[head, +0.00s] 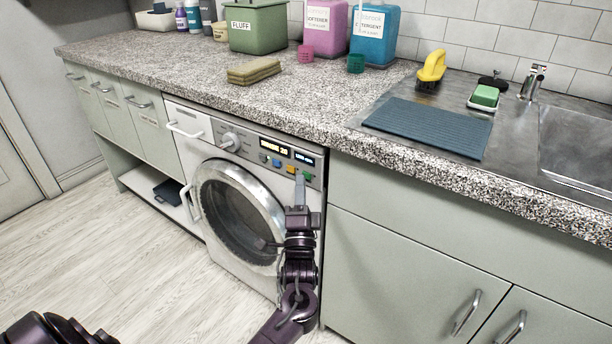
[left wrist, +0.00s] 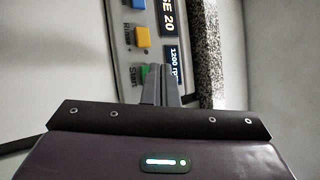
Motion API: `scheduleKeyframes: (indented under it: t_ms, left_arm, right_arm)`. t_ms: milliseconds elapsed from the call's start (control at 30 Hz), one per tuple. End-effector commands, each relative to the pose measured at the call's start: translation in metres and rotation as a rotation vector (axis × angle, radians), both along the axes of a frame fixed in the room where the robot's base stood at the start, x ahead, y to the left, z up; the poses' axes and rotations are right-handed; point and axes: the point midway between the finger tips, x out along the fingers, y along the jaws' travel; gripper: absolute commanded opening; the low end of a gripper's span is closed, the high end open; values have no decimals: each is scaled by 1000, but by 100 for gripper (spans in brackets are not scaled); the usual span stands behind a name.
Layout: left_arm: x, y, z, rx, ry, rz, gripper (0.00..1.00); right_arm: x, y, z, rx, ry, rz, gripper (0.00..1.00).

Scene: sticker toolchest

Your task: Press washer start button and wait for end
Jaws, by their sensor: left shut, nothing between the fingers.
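The white washer (head: 172,130) stands under the counter with its round door (head: 240,212) closed. Its control panel has a dial, lit displays and a row of coloured buttons. The green start button (head: 307,176) is at the panel's right end; in the left wrist view the green button (left wrist: 145,71), labelled "Start", is partly hidden by my fingertips. My left gripper (head: 300,178) is shut and empty, its fingertips (left wrist: 157,70) at the green button. I cannot tell whether they touch it. The display (left wrist: 169,15) reads "SE 20" in part; another (left wrist: 173,62) reads "1200 rpm". My right gripper is out of view.
The speckled counter (head: 330,105) overhangs the panel just above my gripper. A sponge (head: 253,71), a green bin (head: 257,25) and pink (head: 325,28) and blue (head: 374,33) detergent containers stand on it. A sink (head: 580,145) is at right. The floor in front is clear.

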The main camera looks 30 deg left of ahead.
Motion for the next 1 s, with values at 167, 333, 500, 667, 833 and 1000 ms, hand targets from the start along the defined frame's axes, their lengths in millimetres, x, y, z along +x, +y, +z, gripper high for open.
scheduleKeyframes:
  t_ms: [167,333,500,667,833,1000]
  left_arm:
    - [0,0,0,0,0,0,0]
    - [2,0,0,0,0,0,0]
    - [4,0,0,0,0,0,0]
    - [6,-1,0,0,0,0,0]
    - [8,-1,0,-1,0,-1,0]
    - [7,-1,0,-1,0,-1,0]
  right_arm:
    - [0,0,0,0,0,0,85]
    - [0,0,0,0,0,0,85]
    - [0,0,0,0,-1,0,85]
    - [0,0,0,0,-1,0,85]
    - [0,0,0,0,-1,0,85]
    - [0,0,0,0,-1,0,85]
